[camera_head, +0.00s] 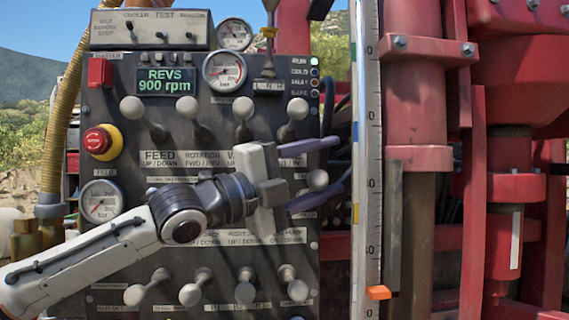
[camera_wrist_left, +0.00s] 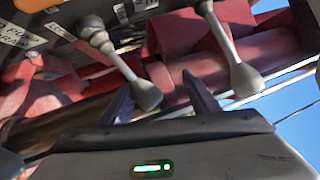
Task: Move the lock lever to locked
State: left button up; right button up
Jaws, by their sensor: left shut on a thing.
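A dark control panel (camera_head: 180,250) fills the left half of the head view and carries several levers with pale round knobs. My left gripper (camera_head: 341,164) is at its right edge, with its two purple fingers above and below a pale knob (camera_head: 317,180). In the left wrist view, a lever knob (camera_wrist_left: 147,95) lies between the fingers, close to the left finger. My left gripper is shut on this lever knob. I cannot read a label that names it as the lock lever. My gripper and forearm hide much of the panel's middle row. My right gripper is not in view.
Upper levers (camera_head: 243,107) and lower levers (camera_head: 244,290) stick out close to my arm. A red stop button (camera_head: 97,141) is at the left. A tall scale (camera_head: 367,230) and red steelwork (camera_head: 415,120) stand to the right. Another lever (camera_wrist_left: 240,75) is beside the fingers.

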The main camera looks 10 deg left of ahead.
pick_arm(q)
jog(key=s+a+r, duration=0.1)
jog(key=s+a, duration=0.5)
jog(key=s, duration=0.1)
jog(key=shift+a+r, duration=0.15)
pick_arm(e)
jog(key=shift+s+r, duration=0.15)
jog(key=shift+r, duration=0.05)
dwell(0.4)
pick_arm(q)
jog(key=shift+w, duration=0.1)
